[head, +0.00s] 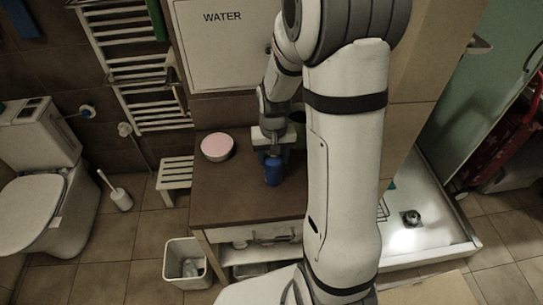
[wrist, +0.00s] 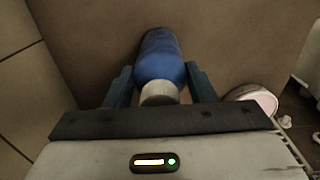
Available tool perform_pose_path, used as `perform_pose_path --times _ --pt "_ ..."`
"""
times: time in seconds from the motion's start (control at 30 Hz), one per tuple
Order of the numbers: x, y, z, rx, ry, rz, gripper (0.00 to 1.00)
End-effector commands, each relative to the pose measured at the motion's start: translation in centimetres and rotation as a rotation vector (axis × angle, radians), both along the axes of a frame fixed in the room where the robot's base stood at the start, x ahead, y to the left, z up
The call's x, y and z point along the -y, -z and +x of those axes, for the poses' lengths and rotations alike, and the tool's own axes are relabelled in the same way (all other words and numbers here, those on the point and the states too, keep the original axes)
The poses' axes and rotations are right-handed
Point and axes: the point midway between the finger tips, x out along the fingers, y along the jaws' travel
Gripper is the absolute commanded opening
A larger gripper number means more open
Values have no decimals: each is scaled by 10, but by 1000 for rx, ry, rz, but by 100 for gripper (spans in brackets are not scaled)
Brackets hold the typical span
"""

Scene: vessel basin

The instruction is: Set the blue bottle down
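The blue bottle (head: 273,172) is upright at my gripper (head: 272,154), over the brown counter top (head: 235,206) in the head view. In the wrist view the bottle (wrist: 160,60) lies between the two blue fingers of my gripper (wrist: 160,78), its pale cap toward the palm. The fingers appear to press on both sides of it. The bottle's base is close to the counter surface; I cannot tell whether it touches.
A pink-topped round bowl (head: 217,146) stands on the counter left of the bottle, and also shows in the wrist view (wrist: 256,101). The front left of the counter is clear. A bin (head: 188,267) and a stool (head: 174,176) stand on the floor to the left.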

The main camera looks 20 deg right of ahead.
Motion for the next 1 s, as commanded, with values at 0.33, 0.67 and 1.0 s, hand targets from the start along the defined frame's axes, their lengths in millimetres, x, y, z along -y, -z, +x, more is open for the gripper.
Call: perform_pose_path --times 0.33,0.67,1.0 --pt "0 0 0 0 -1 0 71" --pt "-1 -14 1 4 -2 0 71" --pt "-1 -86 1 6 -2 0 71"
